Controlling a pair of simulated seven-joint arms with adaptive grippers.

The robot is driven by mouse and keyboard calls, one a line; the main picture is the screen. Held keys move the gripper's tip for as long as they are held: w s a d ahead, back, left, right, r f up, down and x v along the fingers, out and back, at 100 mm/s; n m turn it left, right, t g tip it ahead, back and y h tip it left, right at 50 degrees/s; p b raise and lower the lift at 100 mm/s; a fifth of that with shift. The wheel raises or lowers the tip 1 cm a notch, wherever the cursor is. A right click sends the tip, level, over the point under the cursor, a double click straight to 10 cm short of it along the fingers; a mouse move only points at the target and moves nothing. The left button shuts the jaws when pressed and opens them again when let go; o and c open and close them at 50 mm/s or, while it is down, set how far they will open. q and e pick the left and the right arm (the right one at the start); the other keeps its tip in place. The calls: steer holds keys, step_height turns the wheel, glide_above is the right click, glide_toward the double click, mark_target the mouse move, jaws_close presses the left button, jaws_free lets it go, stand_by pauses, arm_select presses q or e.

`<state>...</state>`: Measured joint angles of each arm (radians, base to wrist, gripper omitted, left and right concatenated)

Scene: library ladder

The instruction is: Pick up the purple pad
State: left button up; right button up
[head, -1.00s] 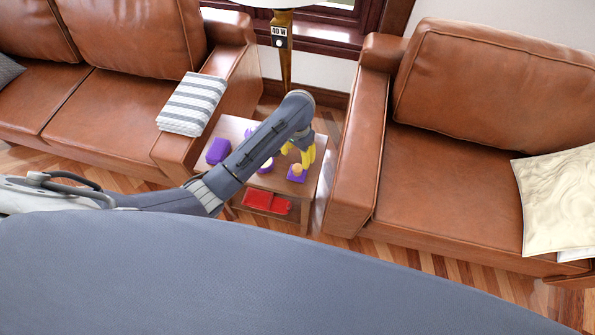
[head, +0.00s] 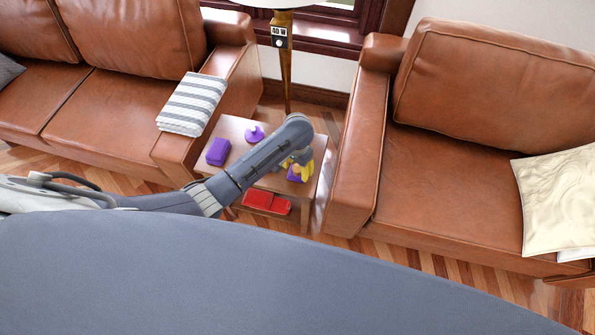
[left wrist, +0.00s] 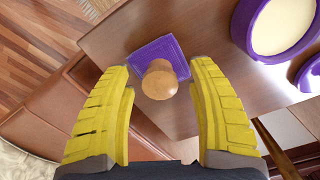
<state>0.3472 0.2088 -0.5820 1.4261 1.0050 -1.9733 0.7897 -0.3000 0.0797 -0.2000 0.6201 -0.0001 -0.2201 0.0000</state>
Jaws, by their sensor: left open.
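The purple pad (left wrist: 158,58) is a flat square with a round wooden knob (left wrist: 159,80) on top. It lies on the small wooden side table (head: 233,128) near its right end. In the left wrist view it sits between and just beyond my yellow fingertips. My left gripper (left wrist: 165,75) is open, with one finger to each side of the knob and nothing held. In the head view my left gripper (head: 298,169) is over the pad and partly hides it. My right gripper is not in view.
A red item (head: 266,202) lies on the shelf below. Brown leather sofas flank the table closely. A lamp pole (head: 284,65) stands behind.

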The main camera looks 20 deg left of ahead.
arm_select(q)
steer(key=shift+f, duration=0.35)
jaws_close()
stand_by(0.3)
